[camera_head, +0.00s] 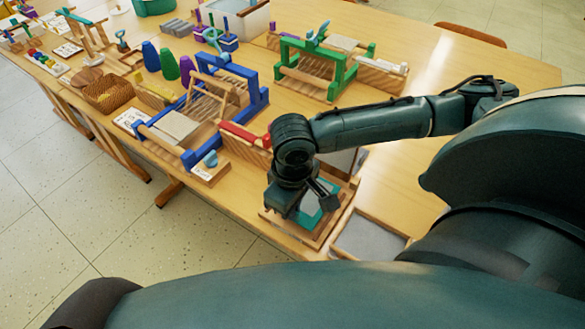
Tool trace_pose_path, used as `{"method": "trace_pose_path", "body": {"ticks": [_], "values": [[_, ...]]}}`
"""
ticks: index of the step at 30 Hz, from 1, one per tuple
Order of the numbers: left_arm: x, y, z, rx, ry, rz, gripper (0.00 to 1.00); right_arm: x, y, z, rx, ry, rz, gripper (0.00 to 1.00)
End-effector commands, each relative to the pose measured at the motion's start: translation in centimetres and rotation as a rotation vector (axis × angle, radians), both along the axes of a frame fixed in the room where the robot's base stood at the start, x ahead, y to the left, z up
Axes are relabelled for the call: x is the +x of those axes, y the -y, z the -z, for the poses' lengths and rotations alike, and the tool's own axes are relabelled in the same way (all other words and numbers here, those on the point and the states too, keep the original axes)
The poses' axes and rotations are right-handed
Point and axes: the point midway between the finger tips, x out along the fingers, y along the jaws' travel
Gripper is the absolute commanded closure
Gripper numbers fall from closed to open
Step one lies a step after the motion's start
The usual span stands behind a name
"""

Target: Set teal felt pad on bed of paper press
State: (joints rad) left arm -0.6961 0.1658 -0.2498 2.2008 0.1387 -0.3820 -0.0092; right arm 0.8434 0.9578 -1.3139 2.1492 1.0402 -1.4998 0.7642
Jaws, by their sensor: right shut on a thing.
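My right gripper (322,200) points down over a wooden tray (338,215) at the table's near edge. It is shut on a teal felt pad (309,214), which is partly hidden by the gripper. I cannot tell whether the pad is touching the tray. A blue-framed press (257,92) stands to the left of the gripper, with a pale grey sheet (178,125) on its front part. A green-framed press (337,72) stands farther back. The frame does not show clearly which one is the paper press. My left gripper is not in view.
A red bar on a wooden block (240,133) lies between the blue press and my right gripper. A shallow grey tray (365,238) is at the right. A wicker basket (108,95) and colored cones (168,66) stand at the left. The table's right part (470,70) is clear.

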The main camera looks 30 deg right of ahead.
Motion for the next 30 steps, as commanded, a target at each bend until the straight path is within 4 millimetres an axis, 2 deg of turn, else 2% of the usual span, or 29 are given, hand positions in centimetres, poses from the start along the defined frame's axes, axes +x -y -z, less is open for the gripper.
{"method": "trace_pose_path", "body": {"ticks": [30], "values": [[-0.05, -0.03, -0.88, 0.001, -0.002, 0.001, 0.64, -0.01, 0.0, 0.0, 0.0, 0.0, -0.001, 1.0]]}}
